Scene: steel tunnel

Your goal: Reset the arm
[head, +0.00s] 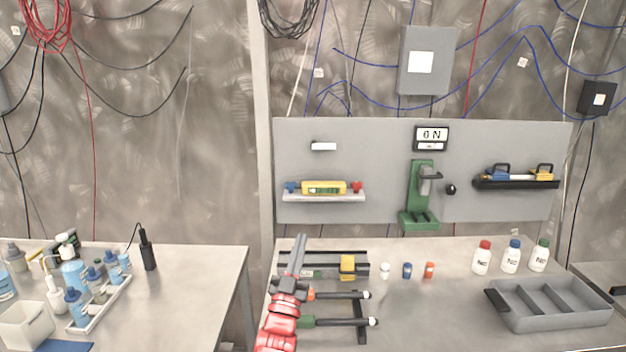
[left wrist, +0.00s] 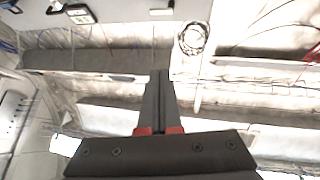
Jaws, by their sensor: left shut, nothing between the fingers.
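My left arm, red at the wrist, comes up from the bottom of the head view. My left gripper (head: 299,240) points upward in front of the right-hand table, its grey fingers together and empty. In the left wrist view the closed fingers (left wrist: 159,73) stand upright with nothing between them. In the head view the gripper covers part of a dark rack (head: 345,255) and the left ends of the tools. My right gripper is not in view.
Behind the table stands a grey panel (head: 380,145) with a green stand (head: 421,180) and an ON display (head: 431,138). White bottles (head: 481,260) and a divided grey tray (head: 560,318) are at the right. Another table (head: 190,290) with bottles is at the left.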

